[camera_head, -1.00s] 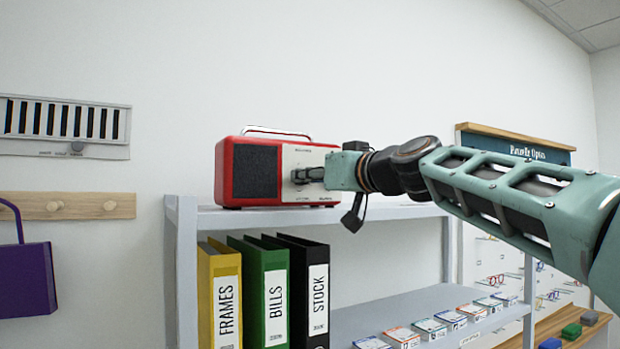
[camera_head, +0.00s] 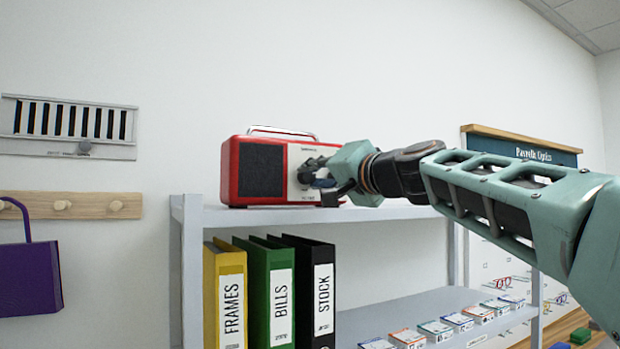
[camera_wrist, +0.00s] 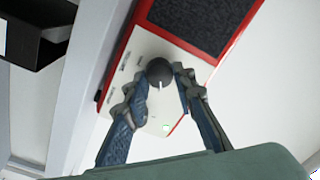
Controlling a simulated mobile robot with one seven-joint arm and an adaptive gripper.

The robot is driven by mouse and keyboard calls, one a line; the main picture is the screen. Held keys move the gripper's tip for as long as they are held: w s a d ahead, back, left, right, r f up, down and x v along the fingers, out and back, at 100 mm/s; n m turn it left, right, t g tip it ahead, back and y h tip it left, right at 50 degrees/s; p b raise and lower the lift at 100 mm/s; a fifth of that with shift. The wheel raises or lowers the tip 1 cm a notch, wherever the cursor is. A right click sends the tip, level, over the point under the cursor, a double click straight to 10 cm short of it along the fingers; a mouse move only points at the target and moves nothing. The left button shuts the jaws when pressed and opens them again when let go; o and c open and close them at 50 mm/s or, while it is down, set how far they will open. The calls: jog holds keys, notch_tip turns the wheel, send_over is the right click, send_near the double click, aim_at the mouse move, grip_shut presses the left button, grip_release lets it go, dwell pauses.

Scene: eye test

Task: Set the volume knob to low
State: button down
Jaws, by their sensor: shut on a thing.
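The red radio (camera_head: 233,172) stands on the top shelf, with a dark speaker grille on its left and a pale control panel on its right. The dark round volume knob (camera_wrist: 159,70) is on this panel, with a white pointer mark facing my palm in the wrist view. My gripper (camera_wrist: 161,82) has one finger on each side of the knob and is shut on it. The panel's small markings are too small to read.
The radio sits on a grey shelf unit (camera_head: 191,260). Yellow, green and black binders (camera_head: 281,300) stand below it, and small boxes (camera_head: 407,336) lie on the lower shelf. A purple bag (camera_head: 28,278) hangs at left. A wall vent (camera_head: 70,125) is above it.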

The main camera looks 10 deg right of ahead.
jog(key=shift+m, duration=0.4)
jog(key=c, duration=1.6)
grip_release()
jog(key=shift+s+d, duration=0.25)
jog(key=shift+s, duration=0.2)
jog(key=v, duration=1.1)
jog(key=shift+a, duration=0.2)
jog(key=shift+f, duration=0.15)
